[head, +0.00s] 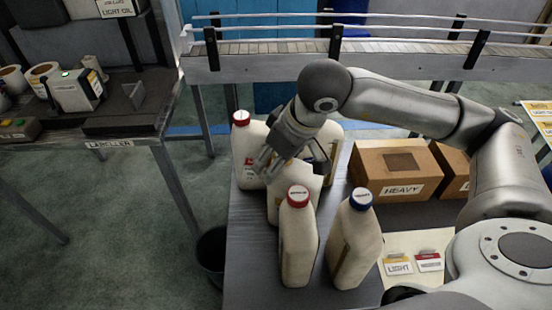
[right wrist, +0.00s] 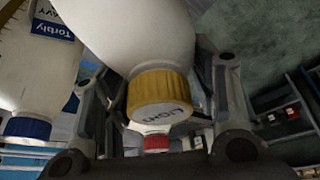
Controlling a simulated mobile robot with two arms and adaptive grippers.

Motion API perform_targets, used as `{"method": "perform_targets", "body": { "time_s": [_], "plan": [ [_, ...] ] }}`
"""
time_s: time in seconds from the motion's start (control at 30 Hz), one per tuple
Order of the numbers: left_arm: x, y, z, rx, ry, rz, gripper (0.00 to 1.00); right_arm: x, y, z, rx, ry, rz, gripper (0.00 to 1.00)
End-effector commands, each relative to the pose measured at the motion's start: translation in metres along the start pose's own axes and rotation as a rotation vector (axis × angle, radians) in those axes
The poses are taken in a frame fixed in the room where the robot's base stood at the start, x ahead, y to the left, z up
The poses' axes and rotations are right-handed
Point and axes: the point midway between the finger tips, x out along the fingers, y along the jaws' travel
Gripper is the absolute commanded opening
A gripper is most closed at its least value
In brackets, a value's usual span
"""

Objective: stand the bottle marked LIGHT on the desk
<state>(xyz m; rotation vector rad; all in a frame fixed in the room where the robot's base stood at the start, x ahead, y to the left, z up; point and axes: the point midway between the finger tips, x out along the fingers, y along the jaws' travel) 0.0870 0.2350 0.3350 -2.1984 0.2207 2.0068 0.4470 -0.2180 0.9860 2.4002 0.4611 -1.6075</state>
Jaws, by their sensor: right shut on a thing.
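My right gripper (head: 275,158) is shut on a cream bottle with a yellow cap (right wrist: 160,98). The cap reads LIGHT in the right wrist view, with a finger on either side of the bottle. In the head view the body of what looks like this bottle (head: 305,183) shows below the gripper, partly hidden by a front bottle; its cap is hidden. I cannot tell whether its base touches the grey desk (head: 250,270). My left gripper is not in view.
Close around stand a red-capped bottle (head: 246,165) at left, a red-capped bottle (head: 297,245) in front, a blue-capped bottle (head: 354,245) at front right and another bottle (head: 333,150) behind. A box marked HEAVY (head: 385,188) and a LIGHT card (head: 398,266) lie right. The desk's front-left part is clear.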

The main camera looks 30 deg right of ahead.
Motion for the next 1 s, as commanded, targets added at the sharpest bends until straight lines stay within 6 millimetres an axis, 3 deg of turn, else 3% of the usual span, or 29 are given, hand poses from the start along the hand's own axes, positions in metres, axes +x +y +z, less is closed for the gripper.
{"method": "perform_targets", "body": {
  "time_s": [0.8,0.83,1.0],
  "plan": [
    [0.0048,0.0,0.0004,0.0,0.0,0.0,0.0,0.0002,0.0002,-0.0007,0.0,0.004,0.001,0.03],
    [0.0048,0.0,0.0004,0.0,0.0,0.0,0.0,0.0003,0.0001,-0.0007,0.0,0.004,0.001,0.55],
    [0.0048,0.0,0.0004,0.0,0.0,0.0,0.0,0.0007,0.0,-0.0002,0.0,0.003,0.0,0.77]
  ]
}}
